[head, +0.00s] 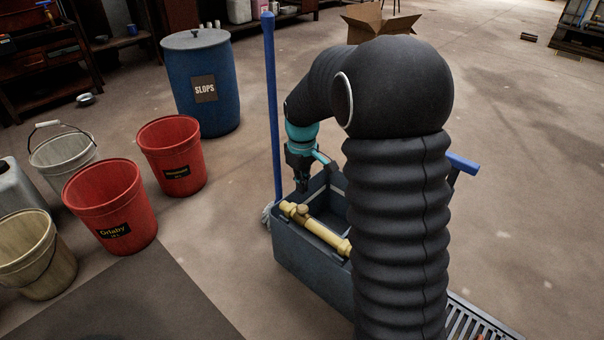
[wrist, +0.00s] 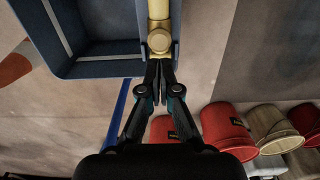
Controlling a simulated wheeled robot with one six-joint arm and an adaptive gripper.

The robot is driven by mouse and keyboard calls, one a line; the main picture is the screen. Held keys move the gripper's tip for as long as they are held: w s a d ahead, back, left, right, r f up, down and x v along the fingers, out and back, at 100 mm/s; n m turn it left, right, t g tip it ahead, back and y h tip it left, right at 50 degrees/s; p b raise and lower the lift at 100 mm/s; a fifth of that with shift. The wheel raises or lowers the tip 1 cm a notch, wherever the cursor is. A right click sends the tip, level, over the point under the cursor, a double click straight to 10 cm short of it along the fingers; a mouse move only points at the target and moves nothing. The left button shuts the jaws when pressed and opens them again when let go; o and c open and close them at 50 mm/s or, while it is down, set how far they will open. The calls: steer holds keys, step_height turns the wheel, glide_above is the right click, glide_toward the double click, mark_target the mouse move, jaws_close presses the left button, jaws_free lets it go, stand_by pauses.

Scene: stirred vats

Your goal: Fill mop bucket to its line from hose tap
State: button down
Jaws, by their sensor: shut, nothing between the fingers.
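The grey-blue mop bucket (head: 300,258) stands on the floor, partly hidden behind my arm. It also shows at the upper left of the wrist view (wrist: 105,68). A pale stripe (wrist: 57,28) runs along its inner wall. I cannot make out water in it. A brass hose tap (head: 296,211) on a pale yellow pipe lies across the bucket's near side; its round knob shows in the wrist view (wrist: 159,40). My gripper (head: 303,186) points down just behind the tap. Its fingers (wrist: 160,72) are shut and empty, with the tips close to the knob; contact is unclear.
A blue-handled mop (head: 271,110) stands upright beside the bucket. Two red buckets (head: 112,205) (head: 172,156), a beige bucket (head: 37,255) and a blue SLOPS drum (head: 203,85) stand left. A floor grate (head: 480,320) lies at lower right. The floor behind is mostly clear.

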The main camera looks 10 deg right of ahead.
mark_target(302, 208)
step_height(302, 208, down, 6)
steer(key=shift+f+b, duration=0.15)
steer(key=shift+b, duration=0.3)
step_height(302, 208, down, 2)
steer(key=shift+f+b, duration=0.15)
steer(key=shift+b, duration=0.35)
steer(key=shift+s+f, duration=0.1)
steer(key=shift+f, duration=0.05)
steer(key=shift+s+f, duration=0.1)
stand_by(6.4)
